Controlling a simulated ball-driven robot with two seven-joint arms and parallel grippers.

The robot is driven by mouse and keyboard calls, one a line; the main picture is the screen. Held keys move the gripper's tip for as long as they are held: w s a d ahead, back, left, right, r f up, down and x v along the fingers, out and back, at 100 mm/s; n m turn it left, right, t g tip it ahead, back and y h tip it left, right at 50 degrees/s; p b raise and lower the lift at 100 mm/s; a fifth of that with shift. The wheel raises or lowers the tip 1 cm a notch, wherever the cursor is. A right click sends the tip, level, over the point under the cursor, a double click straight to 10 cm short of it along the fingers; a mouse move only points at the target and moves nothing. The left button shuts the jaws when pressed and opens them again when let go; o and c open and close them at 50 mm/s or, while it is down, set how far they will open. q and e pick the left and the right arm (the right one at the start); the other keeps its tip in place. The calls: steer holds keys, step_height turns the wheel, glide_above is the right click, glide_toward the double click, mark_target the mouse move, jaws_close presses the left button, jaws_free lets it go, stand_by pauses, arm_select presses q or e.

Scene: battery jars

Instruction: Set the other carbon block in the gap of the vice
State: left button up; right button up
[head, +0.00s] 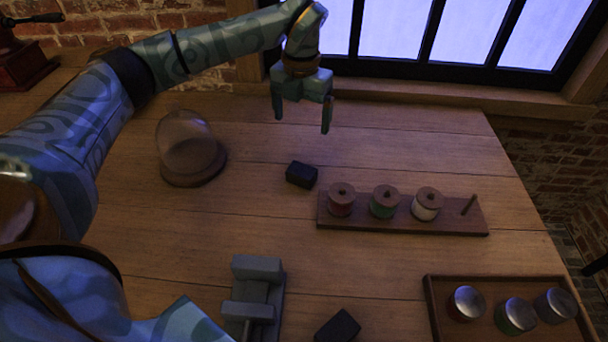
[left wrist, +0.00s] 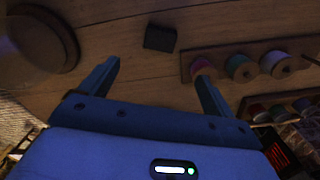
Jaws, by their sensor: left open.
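One black carbon block (head: 301,175) lies on the table left of the spool rack; it also shows in the left wrist view (left wrist: 160,38). Another dark block (head: 338,328) lies at the front of the table, cut by the bottom edge of the head view. The grey vice (head: 257,268) stands left of that front block. The gap between its jaws looks empty. My left gripper (head: 302,122) is open and empty, fingers pointing down, behind and above the first block. Its two fingers (left wrist: 157,72) show in the left wrist view with nothing between them. My right gripper is not in view.
A spool rack (head: 478,220) with three thread spools stands right of the first block. A glass dome (head: 187,145) on a round wooden base is to the left. A wooden tray (head: 433,300) with metal-lidded jars is at the front right. The table between dome and vice is clear.

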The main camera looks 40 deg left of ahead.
arm_select(q)
steer(key=b, duration=0.5)
glide_above(301, 170)
steer(key=f, duration=1.1)
steer(key=shift+w+f, duration=0.2)
steer(key=shift+f, duration=0.05)
step_height(301, 170, down, 3)
steer(key=shift+s+r+b, duration=0.1)
steer(key=shift+s+b, duration=0.05)
steer(key=shift+b, duration=0.6)
step_height(301, 170, down, 2)
steer(key=shift+f+b, duration=0.1)
steer(key=shift+b, duration=0.4)
steer(key=shift+r, duration=0.25)
steer(key=c, duration=1.3)
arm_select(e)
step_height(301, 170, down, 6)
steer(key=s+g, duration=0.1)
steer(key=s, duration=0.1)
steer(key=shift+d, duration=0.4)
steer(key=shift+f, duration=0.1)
